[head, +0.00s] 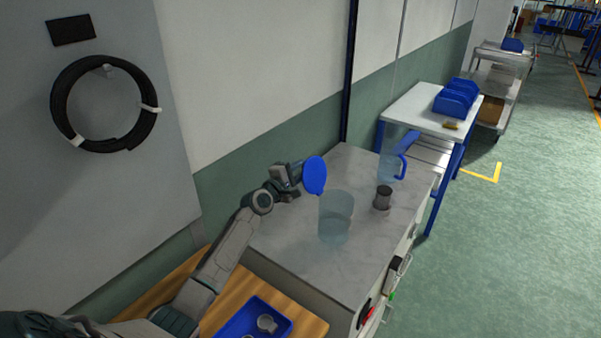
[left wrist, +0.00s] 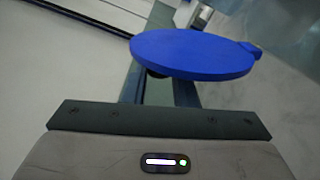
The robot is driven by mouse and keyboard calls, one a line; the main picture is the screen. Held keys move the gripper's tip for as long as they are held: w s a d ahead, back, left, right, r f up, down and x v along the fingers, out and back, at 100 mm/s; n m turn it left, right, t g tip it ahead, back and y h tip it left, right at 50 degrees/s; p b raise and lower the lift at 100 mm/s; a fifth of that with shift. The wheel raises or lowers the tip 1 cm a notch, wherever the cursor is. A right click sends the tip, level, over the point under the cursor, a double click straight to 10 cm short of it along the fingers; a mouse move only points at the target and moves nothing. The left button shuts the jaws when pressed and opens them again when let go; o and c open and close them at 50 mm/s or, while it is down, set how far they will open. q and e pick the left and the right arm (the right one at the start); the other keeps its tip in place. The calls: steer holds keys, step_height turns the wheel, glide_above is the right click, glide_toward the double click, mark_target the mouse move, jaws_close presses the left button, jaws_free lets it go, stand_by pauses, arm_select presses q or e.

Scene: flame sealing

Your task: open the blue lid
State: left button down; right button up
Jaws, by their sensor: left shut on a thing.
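The blue lid (head: 315,175) is a round disc, held tilted steeply up and to the left of the mouth of a clear bluish cylindrical container (head: 335,217). It looks apart from the container's rim. My left gripper (head: 299,174) is shut on the blue lid from its left side. In the left wrist view the blue lid (left wrist: 195,53) lies across the ends of the two fingers (left wrist: 160,85), with a small tab at its right edge. The exact grip point is hidden under the disc. My right gripper is not in view.
The container stands on a grey marble-like counter (head: 290,235). A dark metal cup (head: 383,197) and a clear jug with a blue handle (head: 401,167) stand to its right. A wall runs behind the counter.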

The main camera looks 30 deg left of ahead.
arm_select(q)
steer(key=shift+s+d+r+m, duration=0.1)
steer(key=shift+d+r+m, duration=0.25)
steer(key=shift+d+m, duration=0.2)
steer(key=shift+s+d+r+m, duration=0.1)
steer(key=shift+d+r+m, duration=0.2)
steer(key=shift+d+m, duration=0.2)
steer(key=shift+w+a+f, duration=0.1)
steer(key=shift+a+f, duration=0.05)
steer(key=shift+a, duration=0.1)
steer(key=c, duration=1.4)
jaws_free()
steer(key=shift+o, duration=1)
steer(key=s+a+p, duration=0.1)
steer(key=s, duration=0.9)
steer(key=shift+s+a, duration=0.2)
steer(key=shift+s, duration=0.15)
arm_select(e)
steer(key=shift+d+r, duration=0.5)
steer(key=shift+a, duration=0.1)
